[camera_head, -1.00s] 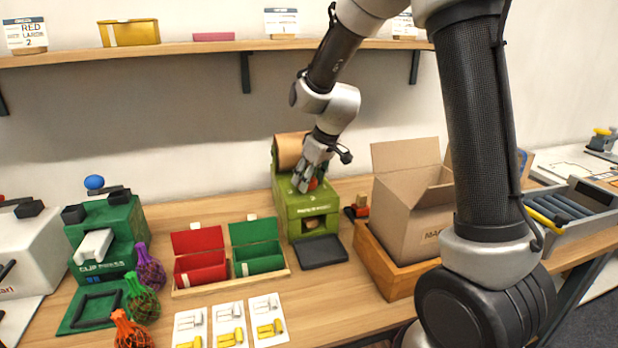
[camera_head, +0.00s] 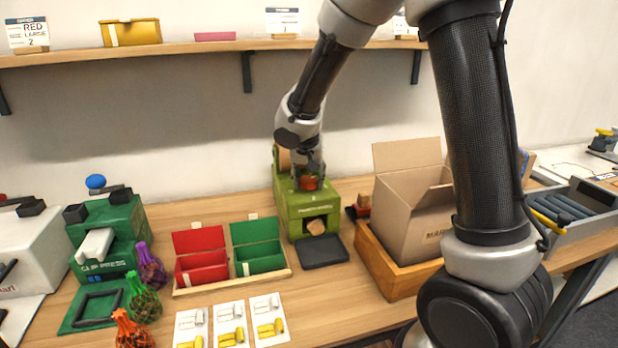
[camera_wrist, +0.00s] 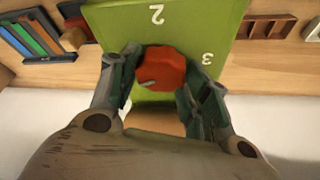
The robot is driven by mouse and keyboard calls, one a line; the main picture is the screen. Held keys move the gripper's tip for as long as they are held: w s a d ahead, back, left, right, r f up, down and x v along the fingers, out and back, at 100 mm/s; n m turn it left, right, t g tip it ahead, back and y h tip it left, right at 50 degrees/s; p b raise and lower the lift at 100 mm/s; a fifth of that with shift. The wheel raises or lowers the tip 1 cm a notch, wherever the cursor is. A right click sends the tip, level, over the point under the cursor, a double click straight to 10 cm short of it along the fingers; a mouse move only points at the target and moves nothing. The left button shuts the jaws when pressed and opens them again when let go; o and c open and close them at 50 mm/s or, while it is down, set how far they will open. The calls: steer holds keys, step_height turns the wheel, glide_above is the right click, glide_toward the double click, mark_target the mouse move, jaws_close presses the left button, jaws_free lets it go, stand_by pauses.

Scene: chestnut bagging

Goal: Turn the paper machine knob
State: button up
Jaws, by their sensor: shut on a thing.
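The paper machine (camera_head: 308,213) is a green box with a brown paper roll (camera_head: 284,160) at its back. It stands at the back of the table, right of the red and green boxes. Its red-orange knob (camera_wrist: 160,70) sits on the green top, with the white numbers 2 and 3 beside it in the wrist view. My gripper (camera_wrist: 158,78) is shut on the knob, one finger on each side. The gripper (camera_head: 309,178) also shows above the machine in the head view. A brown piece of paper (camera_head: 316,226) shows in the machine's front opening.
A black tray (camera_head: 322,252) lies before the machine. An open cardboard box (camera_head: 405,205) in a wooden tray (camera_head: 392,265) stands to the right. The red box (camera_head: 200,262) and green box (camera_head: 258,255) are to the left. A shelf (camera_head: 200,49) runs along the wall behind.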

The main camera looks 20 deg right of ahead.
steer(key=shift+a+f+m+g+h, duration=0.1)
steer(key=shift+m+g+h, duration=0.2)
steer(key=shift+m, duration=0.8)
steer(key=shift+m+g+h, duration=0.2)
steer(key=shift+m+h, duration=0.1)
steer(key=shift+m, duration=0.8)
steer(key=o, duration=1)
steer(key=v, duration=1.2)
steer(key=shift+a, duration=0.1)
